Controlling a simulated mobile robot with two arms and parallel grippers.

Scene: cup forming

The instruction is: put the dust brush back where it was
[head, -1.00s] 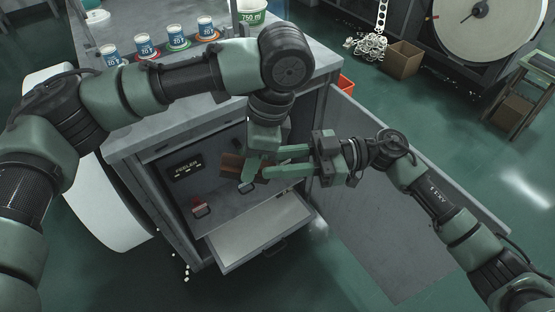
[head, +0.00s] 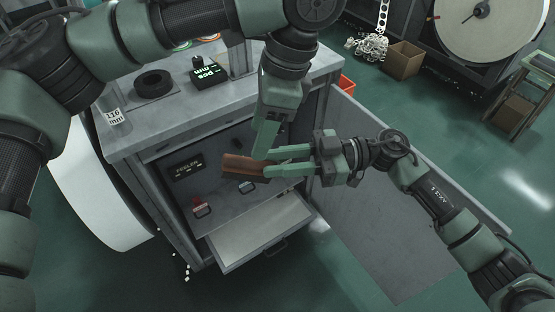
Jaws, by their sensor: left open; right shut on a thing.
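The dust brush (head: 238,166) shows as a brown block in front of the open cabinet. My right gripper (head: 266,164) comes in from the right and is shut on its right end. The brush is held in the air, above the open drawer (head: 262,233). My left gripper (head: 263,146) points down just above and behind the brush's right end. It is open, though its fingers overlap in this view. I cannot tell whether it touches the brush. My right gripper hides the brush's right end, and its bristles cannot be made out.
The cabinet's door (head: 375,190) stands open to the right. A panel with a small display (head: 187,170) and a red-handled part (head: 197,203) is inside. On the cabinet top (head: 185,118) are a black ring (head: 152,84) and a green-lit readout (head: 210,75).

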